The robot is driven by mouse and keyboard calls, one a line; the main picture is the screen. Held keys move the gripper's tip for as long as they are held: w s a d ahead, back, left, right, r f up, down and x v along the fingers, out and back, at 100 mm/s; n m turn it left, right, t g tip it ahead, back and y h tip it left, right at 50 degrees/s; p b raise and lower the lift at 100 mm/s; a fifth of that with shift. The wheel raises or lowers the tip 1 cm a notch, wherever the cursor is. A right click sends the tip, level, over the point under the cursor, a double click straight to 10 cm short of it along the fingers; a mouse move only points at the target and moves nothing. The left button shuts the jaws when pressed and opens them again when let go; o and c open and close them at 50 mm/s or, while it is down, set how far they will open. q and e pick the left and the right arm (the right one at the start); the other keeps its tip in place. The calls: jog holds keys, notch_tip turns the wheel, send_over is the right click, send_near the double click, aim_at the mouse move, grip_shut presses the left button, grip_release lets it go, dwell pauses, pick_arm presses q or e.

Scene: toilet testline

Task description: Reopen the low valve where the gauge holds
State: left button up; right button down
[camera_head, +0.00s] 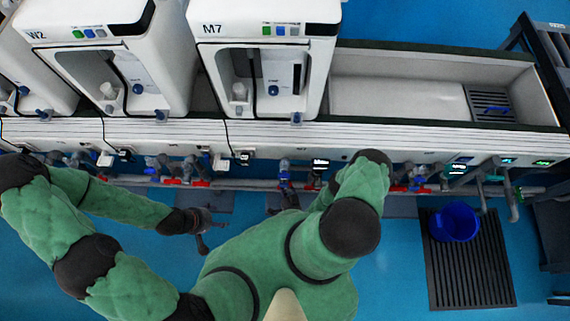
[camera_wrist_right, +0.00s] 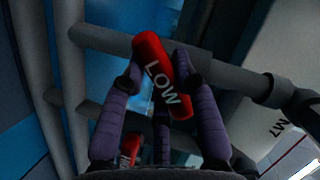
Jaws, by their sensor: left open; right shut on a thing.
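A red valve handle marked LOW (camera_wrist_right: 152,58) shows in the right wrist view, set across a grey pipe (camera_wrist_right: 222,72). My right gripper (camera_wrist_right: 163,80) is shut on this handle, one finger at each side. In the head view my right arm hides that gripper and the handle. My left gripper (camera_head: 203,230) is open and empty over the blue floor, in front of the pipe row. A small lit display (camera_head: 320,163) sits on the bench front under the M7 unit (camera_head: 265,28); its reading is too small to tell.
More red handles (camera_head: 172,181) sit along the low pipe, some right of my arm (camera_head: 420,188). Another red handle (camera_wrist_right: 128,150) is lower in the wrist view. Unit W2 (camera_head: 75,22) stands left of M7. A blue bucket (camera_head: 455,222) stands on a dark slatted mat (camera_head: 470,275).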

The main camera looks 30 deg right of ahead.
jog(key=n+g+h+p, duration=0.1)
jog(key=n, duration=0.2)
jog(key=shift+r+g, duration=0.15)
jog(key=shift+g, duration=0.15)
jog(key=shift+n+g+h, duration=0.7)
jog(key=shift+n+h, duration=0.4)
jog(key=shift+n, duration=0.5)
jog(key=shift+d, duration=0.1)
jog(key=c, duration=0.9)
grip_release()
jog(key=shift+c, duration=0.2)
jog(key=shift+s, duration=0.1)
jog(key=v, duration=0.7)
jog(key=shift+s, duration=0.15)
